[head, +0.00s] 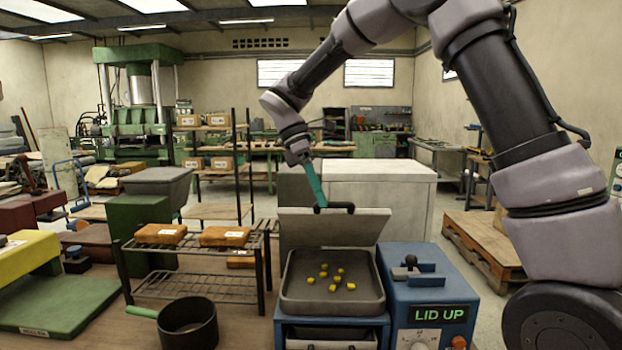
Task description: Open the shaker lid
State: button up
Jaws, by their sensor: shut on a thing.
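The shaker (331,322) is a blue box with a dark tray on top holding several small yellow pieces (337,277). Its grey lid (333,230) stands raised at the back of the tray, close to upright. A dark handle sits at the lid's top edge. My gripper (320,205) reaches down from behind and is shut on the lid handle (346,206). The fingertips are small and partly merge with the handle. A blue control box (428,280) to the right shows a green "LID UP" sign (439,313).
A wire rack (195,283) with orange-brown blocks (224,236) stands left of the shaker. A black pan (188,323) with a green handle is at the front. A pale cabinet (375,170) is behind the lid, and a wooden pallet (476,240) lies right on open floor.

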jog(key=v, duration=0.4)
jog(key=shift+w+a, duration=0.15)
jog(key=shift+a, duration=0.35)
